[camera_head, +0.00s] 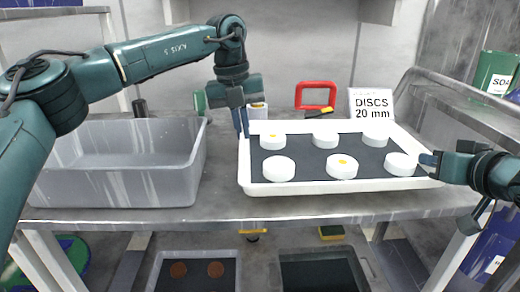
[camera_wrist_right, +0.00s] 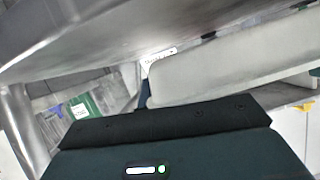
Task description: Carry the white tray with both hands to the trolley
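The white tray (camera_head: 300,187) sits level on the grey bench, to the right of its middle. It has a dark liner and holds several white discs (camera_head: 279,168), some with a yellow or orange mark. My left gripper (camera_head: 241,128) points down at the tray's back left corner, its narrow fingers close together at the rim. My right gripper (camera_head: 430,159) comes in from the right, its fingertips at the tray's right rim. The tray's pale side wall also shows in the right wrist view (camera_wrist_right: 230,70). Whether either gripper is shut on the rim is unclear. I cannot identify a trolley.
A grey bin (camera_head: 120,170) stands left of the tray with a narrow gap. Behind the tray are a red frame (camera_head: 315,95) and a "DISCS 20 mm" sign (camera_head: 372,104). Green containers (camera_head: 495,72) stand at the right.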

